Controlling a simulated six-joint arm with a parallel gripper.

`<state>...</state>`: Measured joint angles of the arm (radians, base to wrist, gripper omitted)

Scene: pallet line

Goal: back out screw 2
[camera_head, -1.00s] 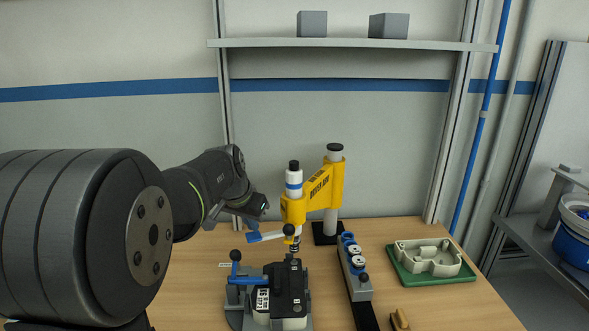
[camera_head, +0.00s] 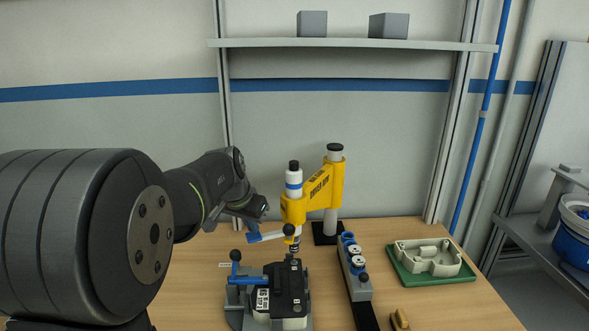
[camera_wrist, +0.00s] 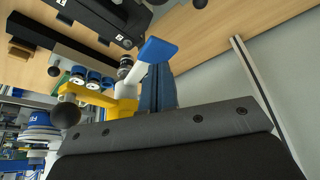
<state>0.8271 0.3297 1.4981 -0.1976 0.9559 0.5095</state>
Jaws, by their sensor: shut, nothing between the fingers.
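My gripper (camera_head: 252,226) is shut and empty, at the lever's blue end. In the wrist view the blue fingers (camera_wrist: 159,88) are right beside the blue paddle (camera_wrist: 157,49); contact is unclear. Screw 2 itself cannot be made out.
The unit sits in a grey fixture with a blue clamp handle (camera_head: 247,280). A grey block with blue-and-white knobs (camera_head: 354,262) stands to the right. A green tray (camera_head: 432,274) holds a beige housing. The yellow arm's post (camera_head: 332,215) stands behind. The table's left part is free.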

